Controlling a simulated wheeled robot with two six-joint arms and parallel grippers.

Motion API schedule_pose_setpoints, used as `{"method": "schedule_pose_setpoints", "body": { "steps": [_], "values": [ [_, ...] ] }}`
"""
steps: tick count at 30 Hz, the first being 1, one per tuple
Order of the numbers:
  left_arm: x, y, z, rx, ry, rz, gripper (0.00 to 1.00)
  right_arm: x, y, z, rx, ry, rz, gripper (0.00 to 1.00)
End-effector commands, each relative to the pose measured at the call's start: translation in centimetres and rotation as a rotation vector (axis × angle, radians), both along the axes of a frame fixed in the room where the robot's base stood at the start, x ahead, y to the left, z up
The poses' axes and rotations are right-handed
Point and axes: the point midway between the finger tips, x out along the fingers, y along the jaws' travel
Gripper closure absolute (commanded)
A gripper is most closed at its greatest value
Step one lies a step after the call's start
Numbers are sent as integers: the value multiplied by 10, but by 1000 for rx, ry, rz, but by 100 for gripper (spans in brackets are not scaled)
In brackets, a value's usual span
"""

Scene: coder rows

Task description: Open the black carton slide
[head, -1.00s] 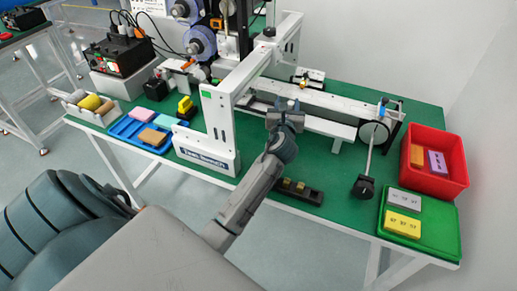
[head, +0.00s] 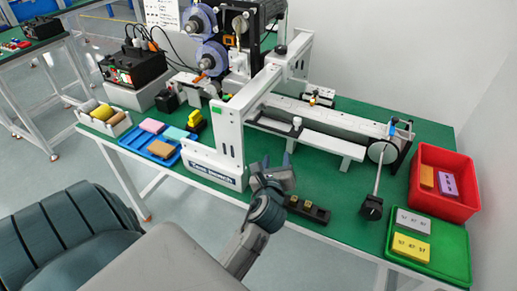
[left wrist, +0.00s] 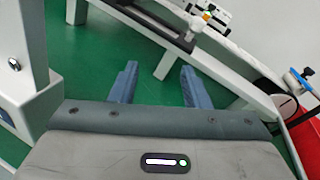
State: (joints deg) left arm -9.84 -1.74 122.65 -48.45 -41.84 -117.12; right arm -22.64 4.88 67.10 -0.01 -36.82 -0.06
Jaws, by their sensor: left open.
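A dark bar (head: 268,126), which looks like the black carton slide, lies along the white rail behind the upright frame, with a white knob (head: 297,122) at its right end. The left wrist view shows this black bar (left wrist: 150,22) and the white knob (left wrist: 200,25) beyond the fingers. My left gripper (head: 276,162) is open and empty, in front of the bar and apart from it, over the green table. The white frame hides the bar's left part in the head view. My right gripper is not in view.
A black block with yellowish parts (head: 307,209) lies at the table's front edge, right of my gripper. A lever with a black weight (head: 371,206), a red bin (head: 444,205) and a green tray (head: 448,257) stand right. The white upright frame (head: 229,135) rises close left.

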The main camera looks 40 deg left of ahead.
Motion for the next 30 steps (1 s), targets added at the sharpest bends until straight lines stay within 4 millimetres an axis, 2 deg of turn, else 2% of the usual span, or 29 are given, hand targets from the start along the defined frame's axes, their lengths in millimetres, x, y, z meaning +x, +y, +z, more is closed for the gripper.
{"method": "schedule_pose_setpoints", "body": {
  "steps": [6, 13, 18, 26, 30],
  "values": [
    [-41, 2, -15, -244, -35, 60, 57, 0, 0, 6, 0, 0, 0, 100],
    [-67, 3, -23, -410, -66, 111, 57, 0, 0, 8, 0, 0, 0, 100],
    [-74, 3, -26, -456, -73, 128, 57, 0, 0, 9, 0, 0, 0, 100],
    [-75, 3, -26, -459, -75, 130, 55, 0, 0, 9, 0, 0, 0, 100],
    [-66, 3, -21, -410, -72, 114, 55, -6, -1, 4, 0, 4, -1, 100]
  ]
}}
